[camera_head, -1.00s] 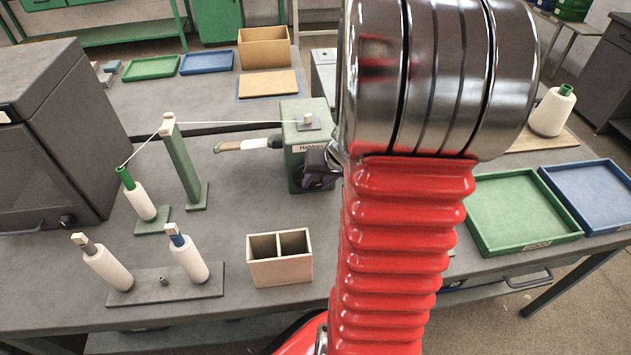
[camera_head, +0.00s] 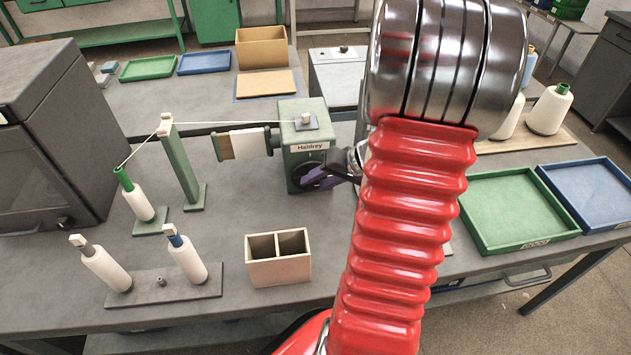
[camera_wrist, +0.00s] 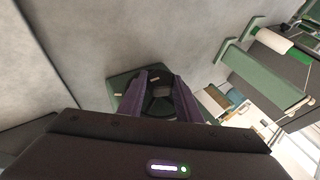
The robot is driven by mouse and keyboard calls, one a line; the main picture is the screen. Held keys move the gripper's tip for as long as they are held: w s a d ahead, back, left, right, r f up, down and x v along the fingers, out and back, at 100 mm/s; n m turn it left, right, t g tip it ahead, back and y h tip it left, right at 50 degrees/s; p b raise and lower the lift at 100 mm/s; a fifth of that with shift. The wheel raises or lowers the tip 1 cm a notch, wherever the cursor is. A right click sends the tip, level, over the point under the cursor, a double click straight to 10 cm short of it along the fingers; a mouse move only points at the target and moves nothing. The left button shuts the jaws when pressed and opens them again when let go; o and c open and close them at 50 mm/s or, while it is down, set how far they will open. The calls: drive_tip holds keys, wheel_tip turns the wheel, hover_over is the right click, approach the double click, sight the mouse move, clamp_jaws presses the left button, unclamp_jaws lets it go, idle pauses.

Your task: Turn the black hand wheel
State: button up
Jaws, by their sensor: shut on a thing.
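The black hand wheel (camera_head: 305,178) is on the front of the green winder (camera_head: 297,150) labelled "Haldrey". My gripper (camera_head: 328,180) is at the wheel from the right, with its purple fingers shut on it. In the wrist view, my gripper's two fingers (camera_wrist: 158,84) stand either side of the dark hand wheel (camera_wrist: 157,103), which they partly hide. On the winder's left is a wound piece (camera_head: 245,144) with white yarn and a brown part, its broad face toward the camera. A thread runs from the winder over the green post (camera_head: 182,165) to a green-tipped cone (camera_head: 138,200).
Two cones stand on a grey base (camera_head: 165,285) at front left. An open two-part box (camera_head: 279,258) sits in front of the winder. Green (camera_head: 515,208) and blue (camera_head: 590,192) trays lie at right. A dark cabinet (camera_head: 50,130) stands at left.

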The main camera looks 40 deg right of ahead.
drive_tip(key=shift+a, duration=0.1)
drive_tip(key=o, duration=1)
drive_tip(key=shift+o, duration=0.2)
drive_tip(key=v, duration=1.3)
drive_tip(key=shift+s+d+r, duration=0.25)
drive_tip(key=shift+s, duration=0.05)
